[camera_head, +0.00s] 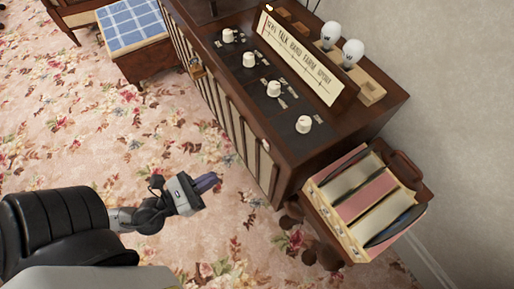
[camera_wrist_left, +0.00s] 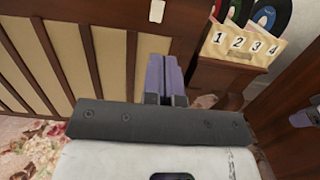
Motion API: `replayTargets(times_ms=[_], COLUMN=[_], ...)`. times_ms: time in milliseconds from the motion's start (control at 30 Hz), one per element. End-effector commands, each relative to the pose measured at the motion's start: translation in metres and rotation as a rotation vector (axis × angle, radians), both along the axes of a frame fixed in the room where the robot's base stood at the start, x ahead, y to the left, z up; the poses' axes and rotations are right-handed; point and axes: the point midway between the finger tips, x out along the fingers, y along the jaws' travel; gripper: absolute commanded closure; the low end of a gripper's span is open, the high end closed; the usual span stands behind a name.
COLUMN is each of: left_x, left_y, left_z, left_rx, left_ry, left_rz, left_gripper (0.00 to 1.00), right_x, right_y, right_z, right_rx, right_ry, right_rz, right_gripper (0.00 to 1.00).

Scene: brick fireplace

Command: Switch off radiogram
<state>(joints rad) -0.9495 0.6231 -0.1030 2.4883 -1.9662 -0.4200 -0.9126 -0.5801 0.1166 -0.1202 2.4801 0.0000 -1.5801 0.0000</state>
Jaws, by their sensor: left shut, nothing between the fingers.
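The radiogram (camera_head: 285,168) is a dark wooden cabinet with a slatted cream front, at upper centre in the head view. Several white knobs (camera_head: 274,88) line its sloping top panel, below a lettered cream dial (camera_head: 300,58). A small pale fitting (camera_head: 265,145) sits on its front near the right end; a similar pale piece (camera_wrist_left: 156,11) shows at the top of the wrist view. My left gripper (camera_head: 207,183) is shut and empty, in front of the cabinet and apart from the knobs. Its purple fingers (camera_wrist_left: 166,76) are together in the wrist view.
Two white bulbs (camera_head: 341,45) stand on the cabinet top. A wooden record box (camera_head: 318,211) stands at its right end, with numbered dividers (camera_wrist_left: 240,45) in the wrist view. A blue checked stool (camera_head: 133,25) is at upper left. Flowered carpet (camera_head: 80,135) is open in front.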

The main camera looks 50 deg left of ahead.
Motion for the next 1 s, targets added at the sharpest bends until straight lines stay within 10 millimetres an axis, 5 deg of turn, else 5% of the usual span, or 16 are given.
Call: replayTargets(times_ms=[467,700,1000], left_x=[0.004,0.027,0.069], left_y=[0.0,-0.005,-0.013], left_z=[0.0,0.004,0.016], left_rx=[0.0,-0.005,-0.003], left_ry=[-0.003,-0.009,-0.006], left_rz=[0.007,0.008,0.008], left_gripper=[1.0,1.0,1.0], right_x=[0.0,0.0,0.0], right_y=[-0.002,-0.002,0.0], right_z=[-0.001,-0.007,0.025], right_rx=[-0.008,-0.005,-0.001], right_ry=[0.0,0.0,0.001], right_rz=[0.005,0.004,0.0], right_gripper=[0.57,0.57,0.57])
